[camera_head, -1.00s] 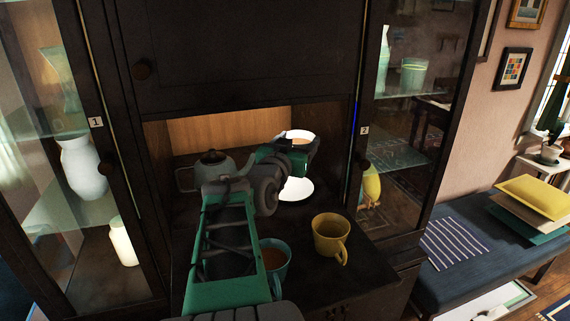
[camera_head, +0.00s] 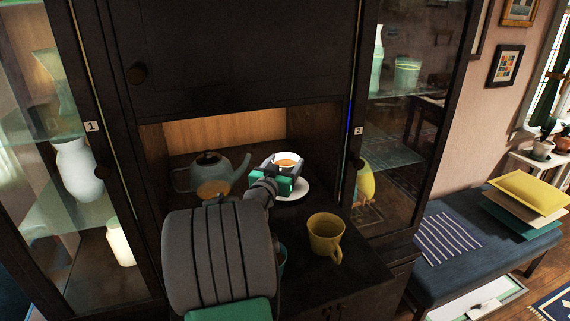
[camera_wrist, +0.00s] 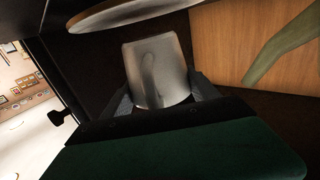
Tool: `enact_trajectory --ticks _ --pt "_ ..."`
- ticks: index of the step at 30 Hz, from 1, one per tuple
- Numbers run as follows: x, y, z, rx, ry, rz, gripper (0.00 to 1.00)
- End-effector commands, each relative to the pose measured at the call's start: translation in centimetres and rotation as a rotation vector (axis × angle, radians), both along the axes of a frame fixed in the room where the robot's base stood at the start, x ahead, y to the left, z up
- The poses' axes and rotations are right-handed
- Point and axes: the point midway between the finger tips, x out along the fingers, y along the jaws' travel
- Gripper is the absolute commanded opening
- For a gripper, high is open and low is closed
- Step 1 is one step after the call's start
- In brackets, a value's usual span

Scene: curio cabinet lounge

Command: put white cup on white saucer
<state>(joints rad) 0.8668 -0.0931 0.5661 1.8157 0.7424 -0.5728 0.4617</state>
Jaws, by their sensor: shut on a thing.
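The white cup (camera_head: 289,158) is upright in the cabinet's open niche, with brown liquid or a brown inside showing. My gripper (camera_head: 284,172) is shut on it, seen from behind. In the wrist view, the two fingers of my gripper (camera_wrist: 160,92) sit on either side of the cup (camera_wrist: 158,65). The white saucer (camera_head: 302,187) lies on the niche's dark surface, below the cup and partly hidden by it and my gripper. In the wrist view the saucer (camera_wrist: 125,12) is at the top edge, with a dark gap between it and the cup.
A grey teapot (camera_head: 208,172) stands left of the cup, with a tan round thing (camera_head: 213,188) before it. A yellow mug (camera_head: 326,236) stands in front on the right. A blue mug (camera_head: 283,260) is mostly hidden by my arm. Glass-doored cabinets flank the niche.

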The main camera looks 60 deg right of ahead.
Motion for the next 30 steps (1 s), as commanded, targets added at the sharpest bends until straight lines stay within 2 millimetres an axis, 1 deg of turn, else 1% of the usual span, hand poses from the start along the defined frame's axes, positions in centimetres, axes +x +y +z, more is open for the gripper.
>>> enact_trajectory --ticks 17,18,25,30 --pt "0.0 0.0 -1.0 0.000 0.000 0.000 0.11" --pt "0.0 0.0 -1.2 0.004 0.001 0.000 0.71" --pt "0.0 0.1 -1.5 0.008 0.005 0.000 0.90" --pt "-0.1 0.1 -1.7 0.010 0.006 0.000 0.91"
